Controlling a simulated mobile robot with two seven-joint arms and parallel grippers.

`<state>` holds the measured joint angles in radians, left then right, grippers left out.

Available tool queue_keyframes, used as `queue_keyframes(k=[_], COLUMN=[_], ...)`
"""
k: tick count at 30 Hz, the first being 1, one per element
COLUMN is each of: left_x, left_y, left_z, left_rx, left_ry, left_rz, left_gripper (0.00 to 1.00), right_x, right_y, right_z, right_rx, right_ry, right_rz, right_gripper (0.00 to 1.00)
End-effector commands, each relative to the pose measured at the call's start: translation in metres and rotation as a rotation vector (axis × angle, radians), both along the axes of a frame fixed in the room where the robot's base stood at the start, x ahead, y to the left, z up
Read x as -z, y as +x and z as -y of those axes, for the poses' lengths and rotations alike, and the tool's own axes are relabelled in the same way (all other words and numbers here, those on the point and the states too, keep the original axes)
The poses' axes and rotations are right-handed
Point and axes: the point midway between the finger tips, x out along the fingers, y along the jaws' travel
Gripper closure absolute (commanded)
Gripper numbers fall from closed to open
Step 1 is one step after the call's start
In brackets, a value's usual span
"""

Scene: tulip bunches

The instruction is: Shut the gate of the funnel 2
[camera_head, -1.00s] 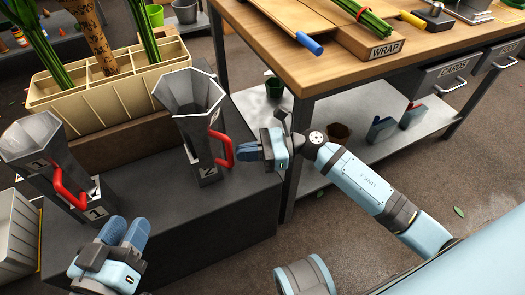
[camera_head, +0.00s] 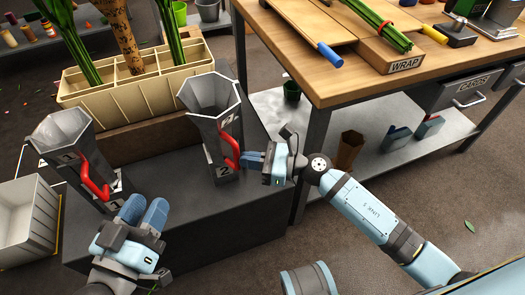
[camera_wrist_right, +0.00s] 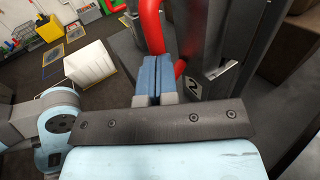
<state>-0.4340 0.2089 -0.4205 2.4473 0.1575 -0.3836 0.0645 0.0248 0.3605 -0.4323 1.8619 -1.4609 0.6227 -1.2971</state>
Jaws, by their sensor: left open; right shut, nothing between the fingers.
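Funnel 2 (camera_head: 207,108) is a grey metal hopper with a "2" label, standing upright on the dark bench. Its red gate handle (camera_head: 231,146) is on the funnel's right side. My right gripper (camera_head: 250,160) is shut and empty, its blue fingertips at the handle's right side. In the right wrist view, the shut fingers (camera_wrist_right: 158,74) point at the red handle (camera_wrist_right: 153,28) and hide part of it; whether they touch is hard to tell. My left gripper (camera_head: 143,212) is open and empty, in front of funnel 1 (camera_head: 65,140), which has its own red handle (camera_head: 92,182).
A cream divided crate (camera_head: 145,95) with tulip bunches stands behind the funnels. A wooden table (camera_head: 300,75) with a wrap board and lower shelf is at the right. A pale bin (camera_head: 28,220) is at the left. The dark bench (camera_head: 190,215) is clear in front.

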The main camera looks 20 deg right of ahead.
Motion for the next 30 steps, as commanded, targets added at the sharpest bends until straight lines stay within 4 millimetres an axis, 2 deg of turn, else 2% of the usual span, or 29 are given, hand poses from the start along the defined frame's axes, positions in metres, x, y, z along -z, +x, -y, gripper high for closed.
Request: queue_keyframes(k=[1,3,6,10,13,18,30], left_x=[-0.018,-0.031,-0.047,-0.059,-0.062,-0.054,-0.050], left_y=[0.000,-0.001,-0.002,-0.004,-0.004,-0.003,-0.002], left_z=[-0.001,-0.002,-0.003,-0.005,-0.006,-0.008,-0.009], left_rx=[-0.009,-0.022,-0.038,-0.049,-0.054,-0.061,-0.063], left_ry=[-0.015,-0.034,-0.059,-0.078,-0.083,-0.061,-0.050], left_rz=[0.025,0.064,0.114,0.159,0.173,0.143,0.130], left_gripper=[0.59,0.59,0.59,0.59,0.59,0.59,0.59], right_x=[-0.007,-0.008,-0.006,-0.004,-0.002,-0.001,-0.001], right_y=[-0.001,0.000,0.002,0.007,0.010,0.013,0.016], right_z=[-0.007,-0.013,-0.022,-0.032,-0.038,-0.046,-0.052], right_rx=[0.038,0.094,0.173,0.225,0.223,0.222,0.220], right_ry=[0.002,0.001,0.001,0.002,0.000,0.000,0.001], right_rz=[-0.003,-0.003,-0.003,-0.001,0.000,0.000,0.000], right_gripper=[1.00,1.00,1.00,1.00,1.00,1.00,1.00])
